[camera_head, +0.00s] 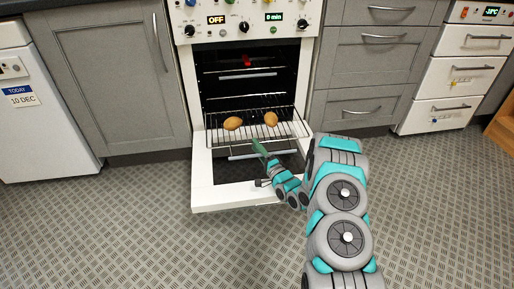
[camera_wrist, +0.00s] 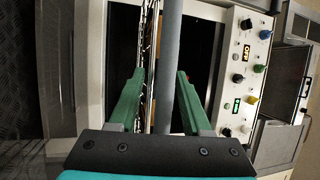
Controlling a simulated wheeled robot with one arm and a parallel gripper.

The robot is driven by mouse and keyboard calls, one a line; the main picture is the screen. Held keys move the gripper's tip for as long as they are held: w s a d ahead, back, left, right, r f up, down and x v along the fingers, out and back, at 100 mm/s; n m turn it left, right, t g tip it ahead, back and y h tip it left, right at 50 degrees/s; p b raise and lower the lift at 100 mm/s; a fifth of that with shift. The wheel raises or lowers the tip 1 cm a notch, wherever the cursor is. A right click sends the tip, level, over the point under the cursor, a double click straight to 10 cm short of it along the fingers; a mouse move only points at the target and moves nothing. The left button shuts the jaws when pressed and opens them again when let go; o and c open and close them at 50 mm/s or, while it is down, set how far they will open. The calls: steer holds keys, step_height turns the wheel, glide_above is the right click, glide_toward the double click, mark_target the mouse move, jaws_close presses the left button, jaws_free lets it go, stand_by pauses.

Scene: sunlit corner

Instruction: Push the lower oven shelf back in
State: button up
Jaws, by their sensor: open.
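The lower oven shelf (camera_head: 290,131) is a wire rack. It sticks out of the oven cavity above the lowered door, with two brown potato-like items (camera_head: 233,123) (camera_head: 271,118) on it. My gripper (camera_head: 259,147) is at the middle of the shelf's front edge. In the wrist view, turned sideways, the green fingers of my gripper (camera_wrist: 160,95) are apart. The shelf wires (camera_wrist: 149,45) and a thick grey bar (camera_wrist: 169,60) show in the gap between them. I cannot tell whether either finger touches the shelf.
The white oven door (camera_head: 202,180) hangs open under the shelf. An upper rack (camera_head: 247,75) is inside the oven. Grey cupboards (camera_head: 110,75) and drawers (camera_head: 362,70) flank the oven. A white appliance (camera_head: 40,110) stands left and a white drawer unit (camera_head: 450,75) right. The patterned floor (camera_head: 120,220) is clear.

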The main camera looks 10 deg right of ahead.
steer(key=shift+w, duration=0.1)
steer(key=c, duration=0.7)
steer(key=shift+r, duration=0.1)
jaws_close()
